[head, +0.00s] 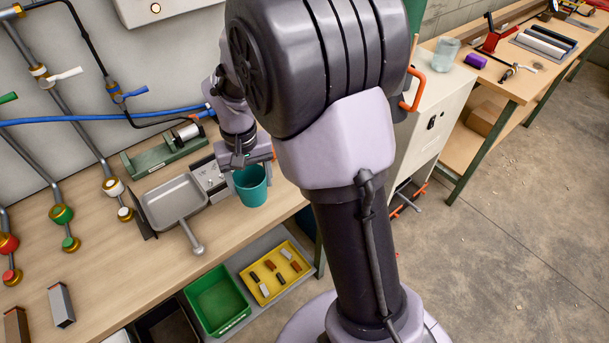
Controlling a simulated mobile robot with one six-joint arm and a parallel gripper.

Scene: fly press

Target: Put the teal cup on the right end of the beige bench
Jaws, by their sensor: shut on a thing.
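The teal cup (251,190) is upright near the right end of the nearer, light wood-topped bench (110,285), which looks beige. My gripper (240,162) points down and is shut on the cup at its rim. I cannot tell whether the cup's base touches the bench top or hangs just above it. My arm covers part of the bench's right end.
A grey pan-like tray (172,203) with a handle and a green device (165,155) stand left of the cup. Green (217,299) and yellow (277,273) bins sit below. A white cabinet (428,125) separates this bench from another wooden bench (505,75).

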